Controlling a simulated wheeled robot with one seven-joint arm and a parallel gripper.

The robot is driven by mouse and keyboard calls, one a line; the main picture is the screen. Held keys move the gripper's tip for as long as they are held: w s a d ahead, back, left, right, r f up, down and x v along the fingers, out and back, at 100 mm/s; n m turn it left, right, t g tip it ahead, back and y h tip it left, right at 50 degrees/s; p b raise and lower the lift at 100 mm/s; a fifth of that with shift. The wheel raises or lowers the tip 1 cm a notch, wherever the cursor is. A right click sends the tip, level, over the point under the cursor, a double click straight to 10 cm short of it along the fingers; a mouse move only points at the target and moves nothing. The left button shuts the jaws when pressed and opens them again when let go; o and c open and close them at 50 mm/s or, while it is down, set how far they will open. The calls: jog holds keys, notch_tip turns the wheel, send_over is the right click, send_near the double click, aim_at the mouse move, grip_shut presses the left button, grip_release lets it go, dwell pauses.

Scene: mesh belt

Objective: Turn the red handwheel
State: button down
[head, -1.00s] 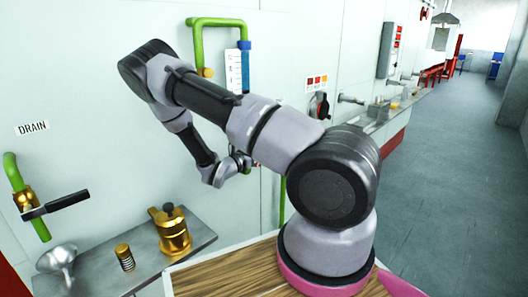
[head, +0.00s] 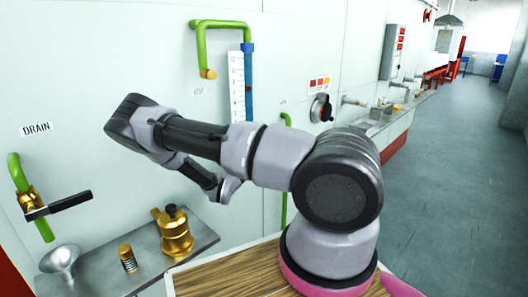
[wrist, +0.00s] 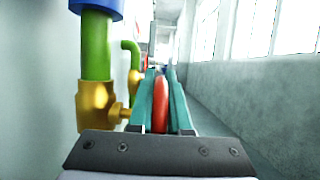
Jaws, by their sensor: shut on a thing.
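The red handwheel (wrist: 162,103) shows edge-on in the wrist view, between the two teal fingers of my gripper (wrist: 161,74). The fingers are shut on its rim. A brass valve body (wrist: 95,105) on a green pipe (wrist: 96,48) stands just left of the fingers, with a brass stem pointing toward the wheel. In the head view my arm hides the handwheel, and the gripper's fingers cannot be made out there. How far the wheel is turned cannot be told.
In the head view, a blue gauge tube (head: 248,85) and a black-handled drain valve (head: 57,205) are on the white wall. A metal shelf (head: 95,272) holds a brass pot (head: 174,235), a spring piece (head: 127,260) and a funnel (head: 60,262). Open floor (head: 450,180) lies right.

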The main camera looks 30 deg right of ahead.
jog(key=c, duration=0.9)
grip_release()
jog(key=shift+o, duration=0.2)
jog(key=shift+a, duration=0.1)
jog(key=v, duration=0.7)
jog(key=shift+f, duration=0.15)
jog(key=shift+a, duration=0.15)
